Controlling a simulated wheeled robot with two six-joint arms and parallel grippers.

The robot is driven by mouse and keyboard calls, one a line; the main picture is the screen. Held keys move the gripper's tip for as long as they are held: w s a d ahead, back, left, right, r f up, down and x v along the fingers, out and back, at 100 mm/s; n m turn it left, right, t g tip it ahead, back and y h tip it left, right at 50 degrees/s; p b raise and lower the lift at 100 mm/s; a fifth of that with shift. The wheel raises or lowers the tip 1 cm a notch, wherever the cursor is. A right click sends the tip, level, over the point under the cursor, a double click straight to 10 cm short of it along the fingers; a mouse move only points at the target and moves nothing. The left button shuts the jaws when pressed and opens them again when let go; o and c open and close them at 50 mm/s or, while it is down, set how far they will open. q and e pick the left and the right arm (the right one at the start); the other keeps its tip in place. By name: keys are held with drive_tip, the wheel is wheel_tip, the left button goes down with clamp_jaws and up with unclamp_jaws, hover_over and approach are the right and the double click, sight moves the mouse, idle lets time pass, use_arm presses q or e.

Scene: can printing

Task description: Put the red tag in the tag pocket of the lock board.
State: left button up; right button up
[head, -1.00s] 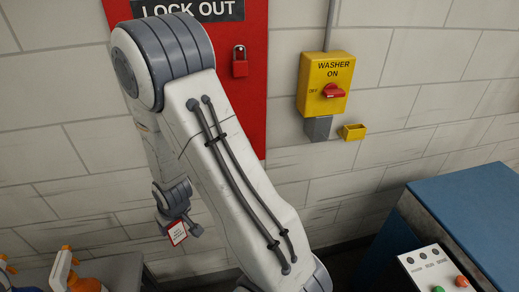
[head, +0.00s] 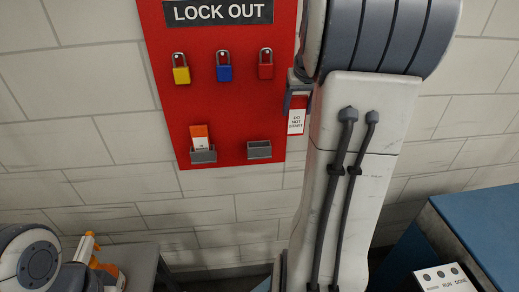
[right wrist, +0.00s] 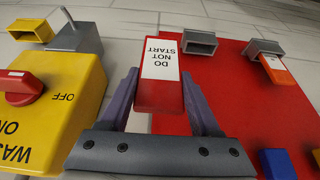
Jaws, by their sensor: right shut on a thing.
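The red tag (head: 296,120), with a white "DO NOT START" label, hangs from my right gripper (head: 298,90) just beside the lock board's right edge. In the right wrist view the tag (right wrist: 160,92) is pinched between the two fingers (right wrist: 159,85). The red lock board (head: 225,105) carries two grey pockets low down. The right pocket (head: 259,150) looks empty; it also shows in the right wrist view (right wrist: 200,43), a little beyond the tag and apart from it. The left pocket (head: 203,156) holds an orange and white tag (head: 200,137). My left gripper is out of view.
Yellow (head: 181,75), blue (head: 224,73) and red (head: 266,70) padlocks hang above the pockets. The yellow washer switch box (right wrist: 50,110) is beside my right gripper in the right wrist view. A blue cabinet (head: 480,225) stands low right; a spray bottle (head: 95,262) is low left.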

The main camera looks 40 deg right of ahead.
drive_tip(key=w+a+f+p, duration=0.1)
drive_tip(key=w+f, duration=0.1)
drive_tip(key=w, duration=0.1)
drive_tip(key=w+a+f+p, duration=0.1)
drive_tip(key=w+a+f, duration=0.1)
drive_tip(key=w, duration=0.2)
drive_tip(key=w+a+f+p, duration=0.1)
drive_tip(key=w+f+p, duration=0.1)
drive_tip(key=w, duration=0.1)
drive_tip(key=shift+w+a+f, duration=0.15)
drive_tip(key=shift+a+f, duration=0.2)
drive_tip(key=shift+a, duration=0.05)
wheel_tip(320, 180, down, 3)
drive_tip(key=shift+f+p, duration=0.1)
drive_tip(key=shift+p, duration=0.55)
drive_tip(key=shift+f, duration=0.45)
drive_tip(key=shift+f, duration=0.1)
drive_tip(key=o, duration=1.5)
drive_tip(key=shift+c, duration=0.2)
